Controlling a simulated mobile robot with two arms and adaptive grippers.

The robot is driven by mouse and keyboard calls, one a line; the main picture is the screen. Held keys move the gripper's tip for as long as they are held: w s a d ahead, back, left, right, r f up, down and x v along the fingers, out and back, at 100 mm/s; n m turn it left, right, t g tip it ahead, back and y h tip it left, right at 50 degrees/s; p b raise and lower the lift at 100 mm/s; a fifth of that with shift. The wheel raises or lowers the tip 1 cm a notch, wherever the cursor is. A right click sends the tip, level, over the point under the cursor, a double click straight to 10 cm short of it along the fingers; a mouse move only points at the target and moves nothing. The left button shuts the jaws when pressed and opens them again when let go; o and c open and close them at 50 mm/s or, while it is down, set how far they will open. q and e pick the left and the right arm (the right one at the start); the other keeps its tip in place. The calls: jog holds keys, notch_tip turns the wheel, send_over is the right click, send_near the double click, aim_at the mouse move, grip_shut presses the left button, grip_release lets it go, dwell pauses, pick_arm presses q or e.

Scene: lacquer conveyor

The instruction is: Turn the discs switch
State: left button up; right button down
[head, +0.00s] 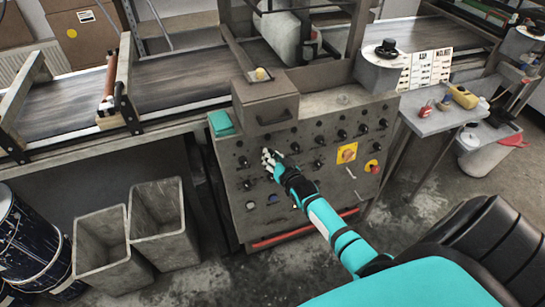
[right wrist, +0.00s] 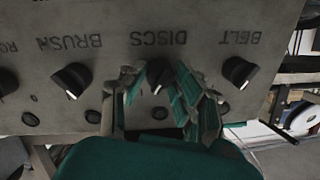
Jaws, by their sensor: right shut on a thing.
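The grey control panel (head: 315,165) carries rows of black knobs. In the right wrist view its labels show upside down: BRUSH, DISCS and BELT. The discs switch (right wrist: 157,73), a black knob with a pale pointer mark, sits at the DISCS label, between the fingers of my right gripper (right wrist: 160,98). My right gripper is shut on this knob. In the head view my right gripper (head: 269,158) is at the left part of the panel and hides the knob. My left gripper is not in view.
The brush knob (right wrist: 71,79) and belt knob (right wrist: 239,71) flank the discs switch closely. The panel also has a yellow-plated rotary switch (head: 347,153) and a red button (head: 372,166). Two grey bins (head: 160,225) stand at left. A side table (head: 440,118) is at right.

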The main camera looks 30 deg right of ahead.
dwell(0.4)
jog(key=c, duration=1)
grip_release()
jog(key=shift+s, duration=0.1)
jog(key=v, duration=1.1)
jog(key=shift+s, duration=0.4)
jog(key=shift+a, duration=0.15)
